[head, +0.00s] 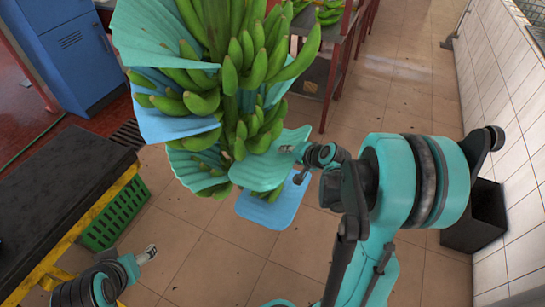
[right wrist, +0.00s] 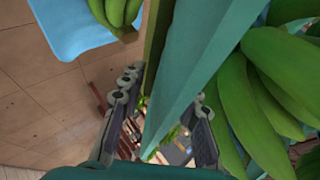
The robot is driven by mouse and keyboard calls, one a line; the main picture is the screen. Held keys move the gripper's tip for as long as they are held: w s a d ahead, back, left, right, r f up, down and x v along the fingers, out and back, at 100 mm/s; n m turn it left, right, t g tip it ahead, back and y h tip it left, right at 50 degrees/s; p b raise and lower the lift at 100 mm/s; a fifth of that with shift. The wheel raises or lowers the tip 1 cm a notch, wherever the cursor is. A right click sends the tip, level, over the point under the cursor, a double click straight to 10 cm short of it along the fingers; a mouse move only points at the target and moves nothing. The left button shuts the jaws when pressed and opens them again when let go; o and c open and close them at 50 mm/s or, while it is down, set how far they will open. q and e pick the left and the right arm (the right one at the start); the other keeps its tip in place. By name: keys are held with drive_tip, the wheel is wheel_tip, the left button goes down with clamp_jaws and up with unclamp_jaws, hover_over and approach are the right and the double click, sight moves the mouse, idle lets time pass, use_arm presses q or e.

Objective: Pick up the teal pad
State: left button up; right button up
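A teal pad (head: 262,168) sticks out from the lower part of a hanging banana bunch (head: 240,75). My right gripper (head: 298,151) is at its right edge. In the right wrist view the teal pad (right wrist: 185,80) runs between the two fingers of the open right gripper (right wrist: 168,88), with a gap on the left finger's side. More teal pads (head: 150,35) are tucked between the banana hands higher up and at the lower left. My left gripper (head: 148,254) is low at the left, away from the bunch; its finger spacing is too small to judge.
Blue pads (head: 175,122) are also in the bunch, and one blue pad (head: 272,203) is below the teal pad. A dark table (head: 65,190) with a yellow frame and a green crate (head: 115,215) are at left. A dark bin (head: 478,218) stands by the right wall.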

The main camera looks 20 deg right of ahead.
drive_tip(key=shift+s+r, duration=0.1)
drive_tip(key=shift+r, duration=0.05)
drive_tip(key=shift+c, duration=0.6)
clamp_jaws()
drive_tip(key=shift+r, duration=0.15)
